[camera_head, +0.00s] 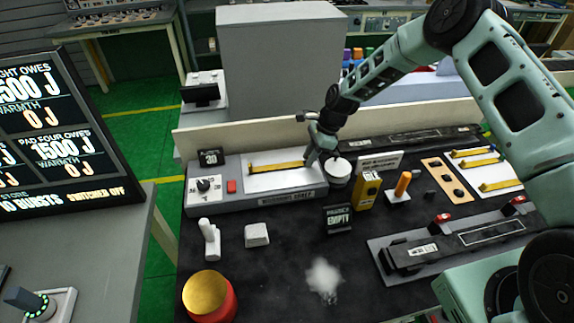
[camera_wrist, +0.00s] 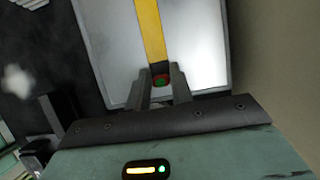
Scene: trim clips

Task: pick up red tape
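No thing in view is plainly marked as red tape. A long yellow strip (camera_head: 275,168) lies on a pale plate on the grey unit at the back left of the bench; the wrist view shows the strip (camera_wrist: 150,33) running down toward my gripper. In the head view my gripper (camera_head: 314,154) is at the strip's right end.
A low pale wall (camera_head: 240,137) runs behind. A red drum with a gold top (camera_head: 210,297) stands front left. Bench around the white puff (camera_head: 323,280) is mostly clear.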

